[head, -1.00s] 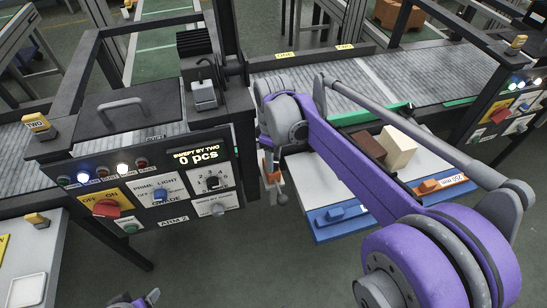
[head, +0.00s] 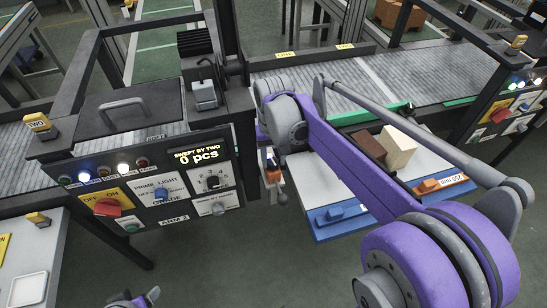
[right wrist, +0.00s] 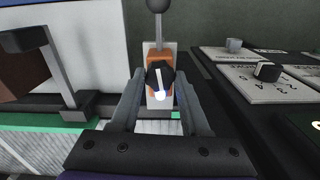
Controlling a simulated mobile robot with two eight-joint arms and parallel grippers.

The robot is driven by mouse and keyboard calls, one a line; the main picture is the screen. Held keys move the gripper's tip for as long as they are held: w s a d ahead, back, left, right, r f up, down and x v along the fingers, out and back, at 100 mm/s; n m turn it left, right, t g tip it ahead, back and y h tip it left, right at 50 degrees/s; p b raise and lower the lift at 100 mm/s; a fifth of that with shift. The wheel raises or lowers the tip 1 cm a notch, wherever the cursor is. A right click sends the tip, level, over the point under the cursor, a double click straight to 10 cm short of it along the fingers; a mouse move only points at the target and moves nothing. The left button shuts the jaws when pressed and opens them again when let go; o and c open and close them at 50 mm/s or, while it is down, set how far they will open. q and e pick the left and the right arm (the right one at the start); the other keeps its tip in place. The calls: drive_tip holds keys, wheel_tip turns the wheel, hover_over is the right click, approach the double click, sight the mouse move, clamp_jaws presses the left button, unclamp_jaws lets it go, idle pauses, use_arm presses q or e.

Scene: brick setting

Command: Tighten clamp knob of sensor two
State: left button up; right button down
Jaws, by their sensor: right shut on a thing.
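In the right wrist view, the clamp knob (right wrist: 157,72) is black and round with a white pointer line, set in front of an orange and pale bracket (right wrist: 153,52). My right gripper (right wrist: 161,84) has one grey finger on each side of the knob and is shut on it. A small bright spot shows at the knob's lower edge. In the head view my right arm hides most of this spot; part of the bracket (head: 271,168) shows beside the control panel marked ARM 2. A grey and purple part of mine, perhaps the left gripper (head: 135,299), shows at the bottom edge; its jaws are unclear.
The control panel (head: 145,185) with switches and dials stands close left of my right gripper. A grey rod with a dark ball (right wrist: 155,6) rises beyond the knob. A white-topped table (head: 340,185) with two blocks lies to the right, and the conveyor (head: 380,85) runs behind.

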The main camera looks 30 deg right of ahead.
sight(273, 162)
drive_tip(key=m, duration=0.7)
idle(0.6)
drive_tip(key=shift+c, duration=1.9)
unclamp_jaws()
wheel_tip(273, 162, up, 11)
drive_tip(key=shift+p, duration=0.4)
drive_tip(key=shift+f, duration=0.15)
